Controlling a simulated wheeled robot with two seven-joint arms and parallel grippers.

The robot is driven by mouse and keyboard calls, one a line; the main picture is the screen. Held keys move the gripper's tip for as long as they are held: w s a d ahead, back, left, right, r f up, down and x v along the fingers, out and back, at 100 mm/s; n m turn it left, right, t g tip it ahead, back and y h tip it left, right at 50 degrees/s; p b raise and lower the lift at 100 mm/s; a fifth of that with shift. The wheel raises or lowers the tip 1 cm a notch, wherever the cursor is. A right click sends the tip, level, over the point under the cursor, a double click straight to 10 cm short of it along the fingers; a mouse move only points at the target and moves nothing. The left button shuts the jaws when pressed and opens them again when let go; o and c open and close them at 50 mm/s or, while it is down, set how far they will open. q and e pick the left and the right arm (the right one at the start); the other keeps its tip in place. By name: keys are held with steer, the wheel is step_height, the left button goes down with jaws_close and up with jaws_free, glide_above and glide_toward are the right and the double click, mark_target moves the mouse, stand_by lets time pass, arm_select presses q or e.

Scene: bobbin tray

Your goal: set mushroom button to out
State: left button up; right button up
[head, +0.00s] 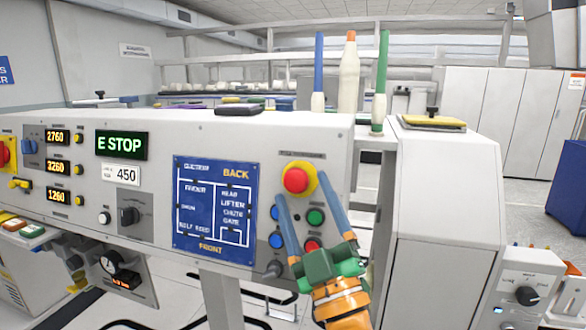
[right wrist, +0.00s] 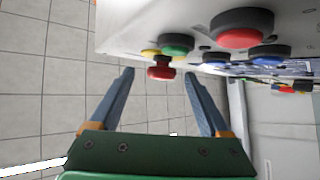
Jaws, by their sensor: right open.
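The mushroom button (head: 295,180) is a round red cap on a yellow round plate, at the upper right of the white control panel. In the right wrist view the red cap (right wrist: 160,70) stands out from the panel, ahead of and between the fingers. My right gripper (head: 303,186) is open and empty, with blue-grey fingers pointing up the panel. In the head view its fingertips lie either side of the button's lower part; contact cannot be told. The fingers also show spread in the right wrist view (right wrist: 158,72). My left gripper is out of view.
Below the mushroom button are green (head: 315,216), blue (head: 275,213) and red (head: 312,245) push buttons, close to my right fingers. A green display (head: 121,145) reads E STOP. A blue diagram plate (head: 212,210) lies left. Coloured bobbins (head: 349,75) stand behind the panel.

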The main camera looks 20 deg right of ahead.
mark_target(300, 189)
steer(key=shift+w+a+r+p, duration=0.1)
steer(key=shift+w+r+p, duration=0.2)
steer(key=shift+r, duration=0.35)
steer(key=shift+w+a+r+p, duration=0.15)
steer(key=shift+w+r, duration=0.1)
steer(key=shift+r, duration=0.35)
steer(key=shift+w+f, duration=0.2)
steer(key=shift+w, duration=0.65)
steer(key=shift+w+f, duration=0.1)
steer(key=shift+w, duration=0.05)
steer(key=shift+s, duration=0.2)
jaws_close()
steer(key=shift+r, duration=0.2)
